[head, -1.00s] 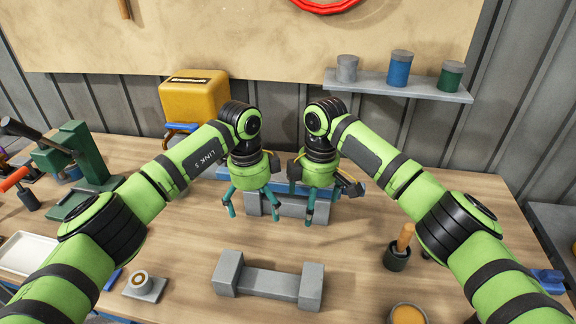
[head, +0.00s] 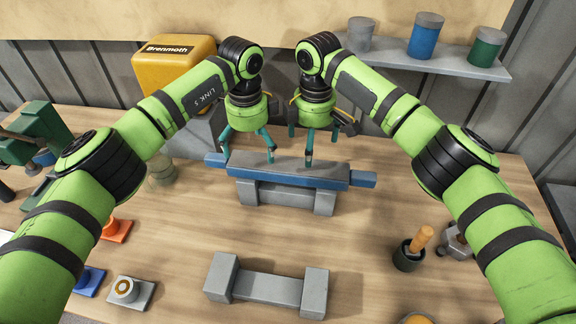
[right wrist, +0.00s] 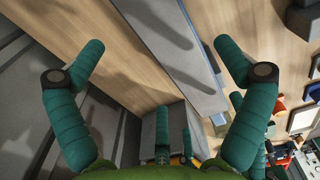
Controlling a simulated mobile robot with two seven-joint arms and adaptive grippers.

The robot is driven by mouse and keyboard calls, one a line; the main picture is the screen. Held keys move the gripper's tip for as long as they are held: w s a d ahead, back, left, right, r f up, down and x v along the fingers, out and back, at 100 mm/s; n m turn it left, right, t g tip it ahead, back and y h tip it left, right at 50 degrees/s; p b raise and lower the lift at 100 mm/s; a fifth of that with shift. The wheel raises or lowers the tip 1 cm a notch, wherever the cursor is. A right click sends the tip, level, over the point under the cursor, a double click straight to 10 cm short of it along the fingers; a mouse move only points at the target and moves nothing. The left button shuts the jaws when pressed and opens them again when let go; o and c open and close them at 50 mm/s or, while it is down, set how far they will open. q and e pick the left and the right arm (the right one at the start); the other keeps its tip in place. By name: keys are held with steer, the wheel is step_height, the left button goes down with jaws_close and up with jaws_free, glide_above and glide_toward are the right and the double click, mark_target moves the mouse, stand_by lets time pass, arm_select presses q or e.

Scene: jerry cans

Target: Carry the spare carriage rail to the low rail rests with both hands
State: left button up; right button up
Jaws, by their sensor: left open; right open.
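The blue spare rail (head: 285,172) lies level across a grey stand (head: 288,195) near the back of the bench, its narrower ends sticking out at both sides. The low grey rail rests (head: 267,288) stand empty nearer to me, two blocks joined by a bar. My left gripper (head: 249,156) is open above the left half of the rail, fingers pointing down. My right gripper (head: 301,148) is open above its middle to right part. In the right wrist view, the fingers (right wrist: 160,50) are spread with the rail (right wrist: 178,45) between them in the picture; contact cannot be told.
A yellow canister (head: 172,72) stands behind on the left. A shelf (head: 440,62) with several pots hangs at the back right. A dark pot with a wooden-handled tool (head: 408,256) stands right of the low rests. Bare bench lies between stand and rests.

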mark_target(288, 169)
arm_select(q)
steer(key=shift+w+f, duration=0.15)
steer(key=shift+f, duration=3.5)
arm_select(e)
steer(key=shift+w+f, duration=0.1)
steer(key=shift+f, duration=3.55)
arm_select(q)
steer(key=c, duration=1.4)
arm_select(e)
steer(key=c, duration=1.4)
arm_select(q)
steer(key=shift+r, duration=0.25)
steer(key=shift+c, duration=0.3)
arm_select(e)
steer(key=shift+w+r, duration=0.1)
steer(key=shift+r, duration=0.1)
steer(key=shift+c, duration=0.3)
